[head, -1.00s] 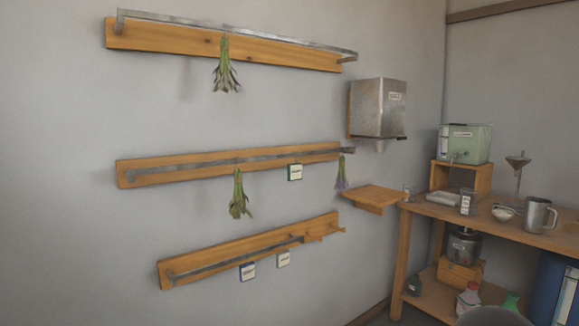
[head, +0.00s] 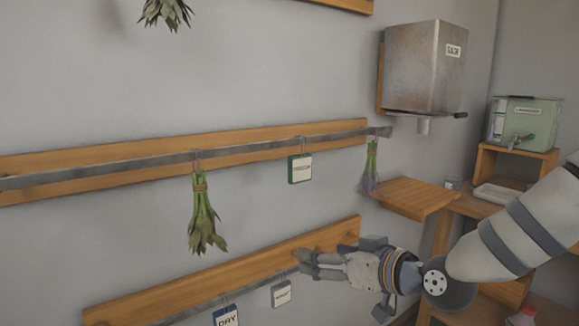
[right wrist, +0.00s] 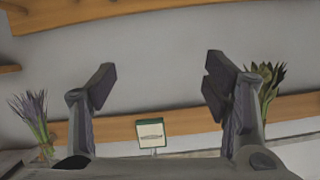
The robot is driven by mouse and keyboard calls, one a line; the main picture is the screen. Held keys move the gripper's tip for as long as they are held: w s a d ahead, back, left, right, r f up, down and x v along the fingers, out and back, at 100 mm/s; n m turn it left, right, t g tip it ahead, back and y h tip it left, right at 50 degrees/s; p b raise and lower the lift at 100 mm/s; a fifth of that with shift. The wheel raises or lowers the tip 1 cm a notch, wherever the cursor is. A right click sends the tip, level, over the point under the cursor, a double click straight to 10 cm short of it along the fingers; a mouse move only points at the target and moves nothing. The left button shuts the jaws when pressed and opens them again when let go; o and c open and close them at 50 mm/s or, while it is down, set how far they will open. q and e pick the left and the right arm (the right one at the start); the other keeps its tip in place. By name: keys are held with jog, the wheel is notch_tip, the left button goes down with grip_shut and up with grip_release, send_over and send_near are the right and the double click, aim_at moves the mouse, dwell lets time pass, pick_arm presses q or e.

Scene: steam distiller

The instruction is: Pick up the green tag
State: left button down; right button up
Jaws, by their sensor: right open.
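The green tag (head: 300,168), a white card with a green edge, hangs from the middle wall rail by a small hook. My right gripper (head: 303,264) points left, below the green tag and just above the lower rail, apart from the tag. In the right wrist view, the green tag (right wrist: 151,134) shows between the two spread fingers of my right gripper (right wrist: 160,82), farther off than the fingertips. The right gripper is open and empty. My left gripper is not in view.
A green herb bundle (head: 203,215) hangs left of the tag and a purple-flowered bundle (head: 370,168) right of it. A blue tag (head: 226,316) and a grey tag (head: 281,293) hang on the lower rail. A wooden shelf (head: 412,197) juts out at right.

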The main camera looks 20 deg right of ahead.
aim_at(302, 164)
jog(key=w+d+r+n+t, duration=0.1)
jog(key=w+r+t, duration=0.1)
jog(key=r, duration=0.5)
jog(key=w+d+r+t, duration=0.1)
jog(key=d+r+t, duration=0.1)
jog(key=r, duration=0.5)
jog(key=shift+y, duration=0.4)
jog(key=x, duration=0.4)
jog(key=b+x, duration=0.1)
jog(key=x, duration=0.3)
jog(key=b+x, duration=0.1)
jog(key=x, duration=0.3)
jog(key=shift+s+a+f, duration=0.1)
jog(key=shift+a+f, duration=0.05)
jog(key=shift+f, duration=0.2)
jog(key=shift+w+r, duration=0.1)
jog(key=shift+w, duration=0.1)
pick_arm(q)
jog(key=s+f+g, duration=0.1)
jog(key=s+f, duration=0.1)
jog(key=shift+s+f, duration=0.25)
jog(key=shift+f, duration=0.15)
pick_arm(e)
jog(key=shift+s+r, duration=0.1)
jog(key=shift+c, duration=0.2)
jog(key=c, duration=1)
